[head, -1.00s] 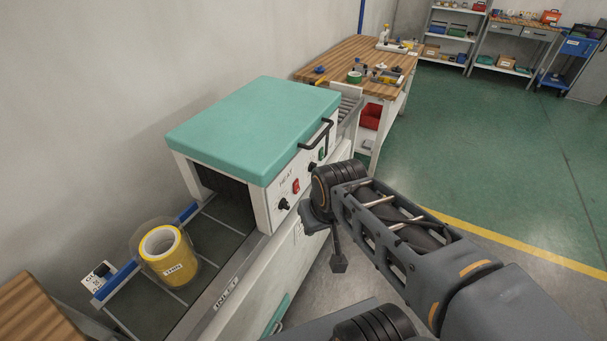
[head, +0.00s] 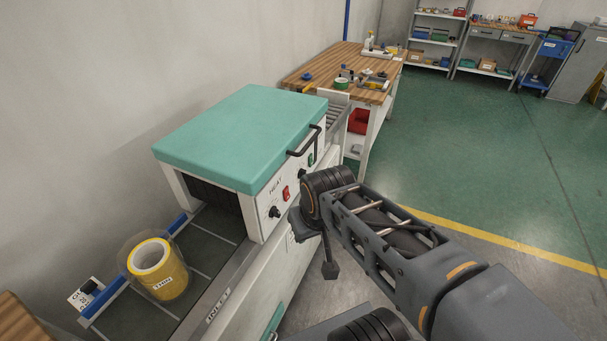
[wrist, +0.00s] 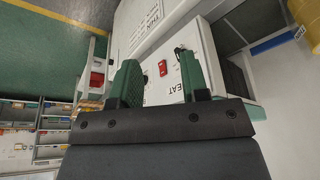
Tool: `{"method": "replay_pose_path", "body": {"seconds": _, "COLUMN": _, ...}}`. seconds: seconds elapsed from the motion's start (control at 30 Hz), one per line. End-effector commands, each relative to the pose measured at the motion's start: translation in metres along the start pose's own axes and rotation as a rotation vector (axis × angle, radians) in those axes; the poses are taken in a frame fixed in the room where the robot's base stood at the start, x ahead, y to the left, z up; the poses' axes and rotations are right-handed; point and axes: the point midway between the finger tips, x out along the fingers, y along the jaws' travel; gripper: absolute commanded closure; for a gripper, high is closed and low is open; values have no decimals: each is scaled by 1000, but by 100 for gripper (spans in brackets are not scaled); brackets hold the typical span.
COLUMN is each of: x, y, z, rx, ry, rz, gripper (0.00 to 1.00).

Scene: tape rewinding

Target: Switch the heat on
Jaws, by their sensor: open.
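The heat switch is a small red rocker (head: 286,193) on the white front panel (head: 262,208) of a teal-topped machine (head: 240,135), beside the printed word HEAT. It also shows in the wrist view as a red switch (wrist: 163,67), in the gap between the two green fingers. My gripper (wrist: 160,70) is open and empty, facing the panel. In the head view my gripper (head: 303,222) is just right of the panel and mostly hidden by my wrist. I cannot tell the exact distance to the switch. Which way the rocker is set is too small to tell.
A black knob (head: 274,212) is left of the switch and a green switch (head: 311,159) is farther right. A black handle (head: 306,140) juts from the hood. A yellow tape roll (head: 158,268) stands on the inlet conveyor. Open green floor (head: 470,170) lies right.

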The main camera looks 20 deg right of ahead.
Motion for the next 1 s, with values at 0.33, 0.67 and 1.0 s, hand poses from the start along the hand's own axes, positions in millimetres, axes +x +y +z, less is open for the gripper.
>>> {"method": "replay_pose_path", "body": {"seconds": 0.33, "x": 0, "y": 0, "z": 0, "rx": 1, "ry": 0, "rz": 0, "gripper": 63}}
{"method": "replay_pose_path", "body": {"seconds": 0.67, "x": 72, "y": 46, "z": 14, "rx": 219, "ry": -81, "rz": 30, "gripper": 95}}
{"method": "replay_pose_path", "body": {"seconds": 1.0, "x": 161, "y": 119, "z": -22, "rx": 822, "ry": -97, "rz": -326, "gripper": 100}}
